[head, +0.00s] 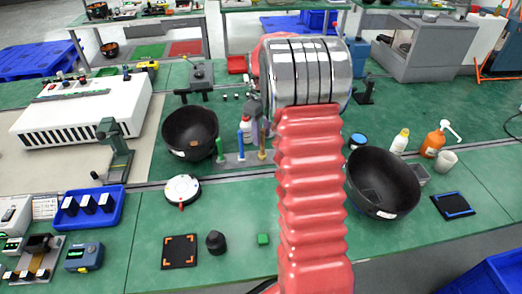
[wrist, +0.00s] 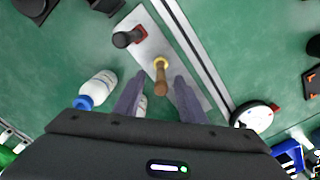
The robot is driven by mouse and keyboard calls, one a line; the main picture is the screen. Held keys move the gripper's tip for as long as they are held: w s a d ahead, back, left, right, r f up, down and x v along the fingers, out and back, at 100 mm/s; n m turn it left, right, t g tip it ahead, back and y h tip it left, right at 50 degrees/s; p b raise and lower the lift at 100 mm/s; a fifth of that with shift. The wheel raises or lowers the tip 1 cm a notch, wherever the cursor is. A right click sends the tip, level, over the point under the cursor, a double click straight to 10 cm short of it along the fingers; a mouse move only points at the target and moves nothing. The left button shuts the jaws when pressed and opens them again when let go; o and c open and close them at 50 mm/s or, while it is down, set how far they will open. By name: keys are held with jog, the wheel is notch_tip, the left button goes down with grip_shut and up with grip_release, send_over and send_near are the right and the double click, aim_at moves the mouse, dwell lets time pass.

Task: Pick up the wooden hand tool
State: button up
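The wooden hand tool (wrist: 161,78) stands in a pale holder plate (wrist: 148,24) in the wrist view, its brown handle toward the camera and a yellow ring around its base. My gripper (wrist: 159,84) is open, with one grey finger on each side of the handle. I cannot tell whether either finger touches it. In the head view a slim tan tool (head: 262,143) stands at the right end of a grey holder (head: 236,163), beside blue and green tools.
A dark-handled tool with a red base (wrist: 129,38) shares the plate. A round white device (wrist: 254,115) is to the right. Black bowls (head: 189,133) stand on the green bench.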

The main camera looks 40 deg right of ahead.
aim_at(262, 151)
jog(key=shift+s+f, duration=0.1)
jog(key=shift+f, duration=1.7)
jog(key=shift+c, duration=0.5)
grip_shut()
